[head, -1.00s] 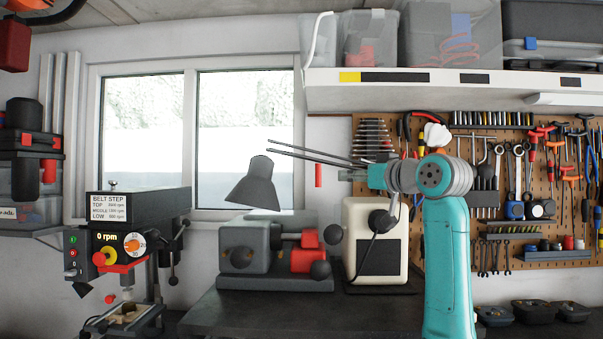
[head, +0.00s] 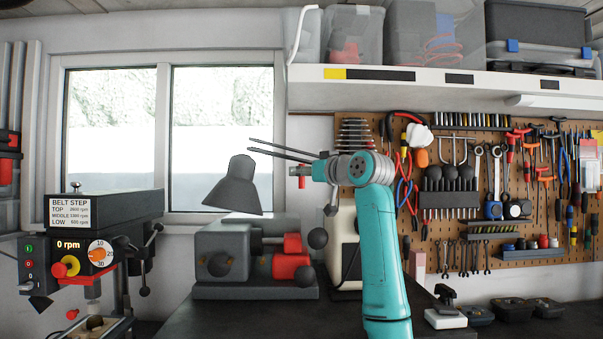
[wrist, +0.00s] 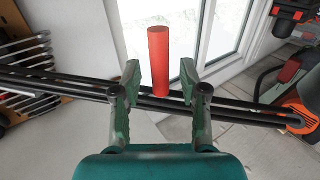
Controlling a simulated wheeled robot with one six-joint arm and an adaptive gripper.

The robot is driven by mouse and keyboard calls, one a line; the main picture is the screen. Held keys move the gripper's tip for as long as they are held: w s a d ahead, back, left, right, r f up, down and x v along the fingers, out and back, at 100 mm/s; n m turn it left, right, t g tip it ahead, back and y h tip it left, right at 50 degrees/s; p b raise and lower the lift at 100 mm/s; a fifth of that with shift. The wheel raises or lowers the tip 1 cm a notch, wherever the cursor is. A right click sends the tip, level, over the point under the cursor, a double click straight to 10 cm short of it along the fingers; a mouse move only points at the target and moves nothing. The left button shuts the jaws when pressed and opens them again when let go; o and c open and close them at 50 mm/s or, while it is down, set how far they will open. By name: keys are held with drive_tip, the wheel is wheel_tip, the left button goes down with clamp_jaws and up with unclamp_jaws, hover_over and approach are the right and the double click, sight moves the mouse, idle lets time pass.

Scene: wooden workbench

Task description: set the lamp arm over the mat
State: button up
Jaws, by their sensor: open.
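The lamp has a dark grey conical shade (head: 232,186) in front of the window and two thin dark parallel rods (head: 280,152) as its arm. A red cylindrical grip (wrist: 159,60) stands at the rods in the wrist view; in the head view it hangs just below them (head: 302,181). My gripper (wrist: 160,82) is open, with one finger on each side of the grip and visible gaps between. The rods cross behind the fingers. In the head view my gripper (head: 301,171) is at the red grip. I cannot make out a mat.
A grey machine with red parts (head: 255,262) stands on the dark bench (head: 230,325) below the lamp. A drill press (head: 85,240) stands at left. A cream box (head: 345,250) is partly behind my arm. A tool pegboard (head: 470,220) and a shelf (head: 420,85) are at right.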

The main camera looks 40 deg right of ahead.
drive_tip(key=shift+w, duration=0.55)
clamp_jaws()
